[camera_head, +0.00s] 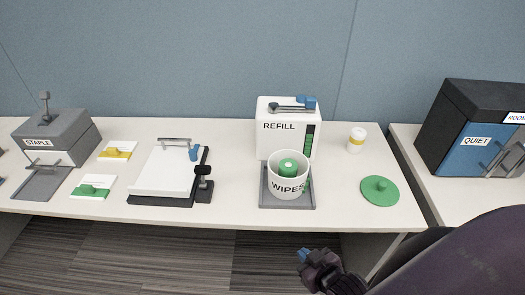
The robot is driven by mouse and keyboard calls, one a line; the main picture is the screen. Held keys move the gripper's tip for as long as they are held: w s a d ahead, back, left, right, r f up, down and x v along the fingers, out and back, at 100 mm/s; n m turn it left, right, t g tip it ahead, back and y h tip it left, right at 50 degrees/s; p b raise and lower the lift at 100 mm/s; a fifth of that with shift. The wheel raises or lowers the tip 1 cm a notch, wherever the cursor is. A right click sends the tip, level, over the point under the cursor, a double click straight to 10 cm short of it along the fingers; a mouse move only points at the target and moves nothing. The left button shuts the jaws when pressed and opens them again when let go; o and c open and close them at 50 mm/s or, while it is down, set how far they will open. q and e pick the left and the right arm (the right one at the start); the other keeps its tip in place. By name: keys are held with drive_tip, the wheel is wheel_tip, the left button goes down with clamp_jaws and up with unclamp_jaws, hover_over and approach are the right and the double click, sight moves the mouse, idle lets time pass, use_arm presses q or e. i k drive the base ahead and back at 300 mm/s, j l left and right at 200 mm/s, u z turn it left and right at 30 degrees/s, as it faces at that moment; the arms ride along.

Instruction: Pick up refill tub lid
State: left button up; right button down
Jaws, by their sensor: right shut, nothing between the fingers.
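The green round lid (380,190) with a small knob on top lies flat on the right end of the white table. The white tub (288,188) labelled WIPES stands open on a grey tray (265,201), with a green roll inside. My right gripper (303,257) is shut and empty, low in front of the table's front edge, to the left of and nearer than the lid. My left gripper is not in view.
The white REFILL box (268,143) stands behind the tub. A small white jar with a yellow band (356,140) is behind the lid. A grey STAPLE box (65,135) is far left.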

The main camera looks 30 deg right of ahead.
sight(380, 191)
drive_tip(key=z, duration=1.95)
